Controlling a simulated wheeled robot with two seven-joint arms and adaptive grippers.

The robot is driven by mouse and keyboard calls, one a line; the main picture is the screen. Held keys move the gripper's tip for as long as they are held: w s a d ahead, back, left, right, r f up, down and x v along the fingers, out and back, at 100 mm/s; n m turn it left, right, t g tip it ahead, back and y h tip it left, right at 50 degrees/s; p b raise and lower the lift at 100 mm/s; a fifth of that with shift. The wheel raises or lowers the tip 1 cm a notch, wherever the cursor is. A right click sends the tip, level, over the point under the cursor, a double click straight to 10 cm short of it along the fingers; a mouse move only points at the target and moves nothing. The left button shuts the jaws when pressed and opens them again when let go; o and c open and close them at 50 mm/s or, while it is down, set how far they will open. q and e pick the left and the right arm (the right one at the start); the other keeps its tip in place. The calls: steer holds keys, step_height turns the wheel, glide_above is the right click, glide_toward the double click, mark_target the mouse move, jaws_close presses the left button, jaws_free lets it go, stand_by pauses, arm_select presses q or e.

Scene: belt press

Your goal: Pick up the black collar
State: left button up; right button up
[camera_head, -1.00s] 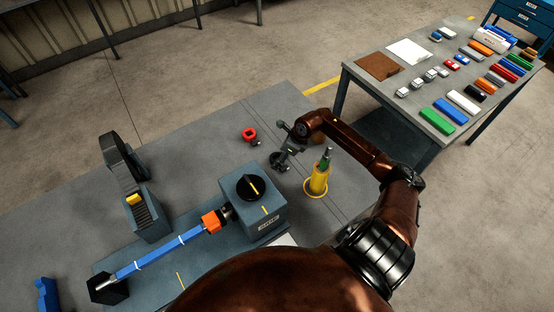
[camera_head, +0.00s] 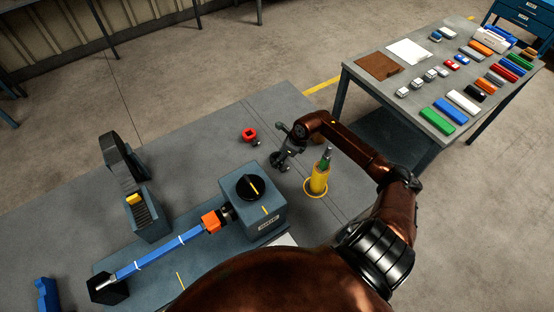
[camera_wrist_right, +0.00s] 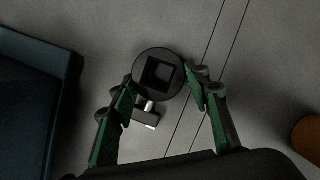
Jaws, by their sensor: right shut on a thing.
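The black collar (camera_wrist_right: 140,76) is a dark round ring with a square hole and a small side screw with a pale end. In the right wrist view it sits between the fingertips of my right gripper (camera_wrist_right: 163,88). The green-padded fingers are shut on its two sides. In the head view my right gripper (camera_head: 283,158) is low over the grey table, and the collar (camera_head: 275,160) shows partly at its fingers. I cannot tell whether the collar still touches the table. My left gripper is not in view.
A red collar (camera_head: 249,134) lies just left of the gripper. A yellow post on a ring base (camera_head: 319,180) stands to its right. The grey box with a black knob (camera_head: 273,212) and a blue bar with an orange collar (camera_head: 211,222) are in front left.

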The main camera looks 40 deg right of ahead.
steer(key=shift+c, duration=1.3)
step_height(320, 180, up, 10)
steer(key=shift+r, duration=0.15)
